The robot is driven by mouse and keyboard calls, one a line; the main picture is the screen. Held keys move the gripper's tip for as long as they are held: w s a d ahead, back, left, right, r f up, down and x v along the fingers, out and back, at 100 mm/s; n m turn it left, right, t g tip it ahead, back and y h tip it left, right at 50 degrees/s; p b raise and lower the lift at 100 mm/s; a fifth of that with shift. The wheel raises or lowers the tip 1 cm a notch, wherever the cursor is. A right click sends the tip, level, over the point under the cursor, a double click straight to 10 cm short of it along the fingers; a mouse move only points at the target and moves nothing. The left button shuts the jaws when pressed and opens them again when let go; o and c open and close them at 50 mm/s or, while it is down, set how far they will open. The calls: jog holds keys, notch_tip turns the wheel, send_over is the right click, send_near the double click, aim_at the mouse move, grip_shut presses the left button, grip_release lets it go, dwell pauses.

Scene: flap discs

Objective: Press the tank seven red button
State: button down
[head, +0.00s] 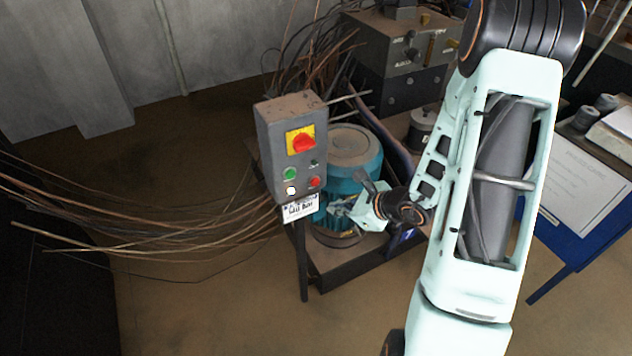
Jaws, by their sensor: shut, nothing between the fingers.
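A grey control box (286,150) stands on a dark post left of the middle in the head view. Its front has a large red rotary switch on a yellow plate (301,140). Below are a green button (290,173), a white button (291,190) and a red button (314,182) at the lower right. A white label (299,208) hangs under the box; its text is too small to read surely. My gripper (335,208) is shut and empty, to the right of and below the red button, apart from it in the picture. Its fingertips are small and partly hard to make out.
A teal motor (352,167) stands on a dark base just behind my gripper. Loose brown cables (150,215) spread across the left and behind the box. Grey machinery (405,45) is at the back. A blue table with papers (580,185) is at the right.

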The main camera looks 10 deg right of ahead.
aim_at(315, 182)
jog(key=w+a, duration=0.2)
jog(key=w, duration=0.4)
jog(key=shift+w+p, duration=0.25)
jog(key=shift+p, duration=0.05)
jog(key=shift+a, duration=0.1)
dwell(1.1)
jog(key=shift+w+a+b, duration=0.1)
jog(key=shift+w+b, duration=0.2)
jog(key=shift+w, duration=0.15)
jog(key=shift+w+a, duration=0.2)
jog(key=shift+w, duration=0.3)
dwell(0.8)
jog(key=shift+s+d+b, duration=0.3)
jog(key=shift+s+b, duration=0.45)
jog(key=shift+s, duration=0.15)
